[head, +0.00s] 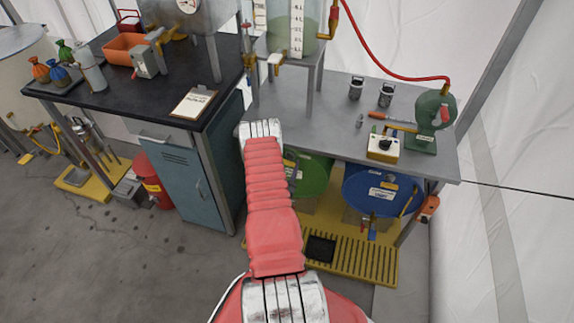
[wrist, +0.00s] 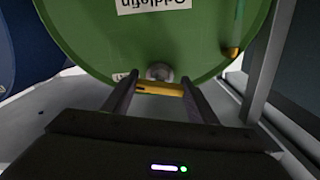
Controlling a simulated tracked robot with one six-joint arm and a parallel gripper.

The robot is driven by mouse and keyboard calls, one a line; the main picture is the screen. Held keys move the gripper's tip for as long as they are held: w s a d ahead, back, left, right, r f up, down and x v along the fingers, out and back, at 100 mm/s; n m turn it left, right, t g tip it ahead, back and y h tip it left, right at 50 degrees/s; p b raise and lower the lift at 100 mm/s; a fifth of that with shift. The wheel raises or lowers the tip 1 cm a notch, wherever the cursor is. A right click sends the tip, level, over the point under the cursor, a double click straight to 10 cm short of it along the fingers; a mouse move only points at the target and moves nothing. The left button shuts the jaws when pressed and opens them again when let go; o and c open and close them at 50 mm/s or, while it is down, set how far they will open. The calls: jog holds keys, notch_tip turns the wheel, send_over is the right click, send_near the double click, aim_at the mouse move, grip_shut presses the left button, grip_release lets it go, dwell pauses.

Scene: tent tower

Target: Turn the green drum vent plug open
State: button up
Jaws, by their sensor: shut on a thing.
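The green drum (head: 315,176) lies on its side under the grey bench, partly hidden by my arm. In the wrist view its round end (wrist: 150,40) fills the upper middle, with its label upside down. A yellow bar-shaped piece (wrist: 160,89), apparently the vent plug's handle, sits near the drum's rim below a round grey fitting (wrist: 160,72). My gripper (wrist: 158,84) has its two dark fingers on either side of the yellow piece and is shut on it. In the head view my gripper is hidden beyond my arm.
A blue drum (head: 372,190) lies to the right of the green one, above a yellow grated platform (head: 350,262). The bench top (head: 330,105) overhangs both. A blue-grey cabinet (head: 185,178) stands left. A brass fitting (wrist: 232,52) projects at the drum's right edge in the wrist view.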

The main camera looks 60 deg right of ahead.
jog(key=shift+s, duration=0.1)
jog(key=shift+c, duration=1.4)
jog(key=shift+m, duration=1.3)
jog(key=o, duration=1)
jog(key=shift+o, duration=0.2)
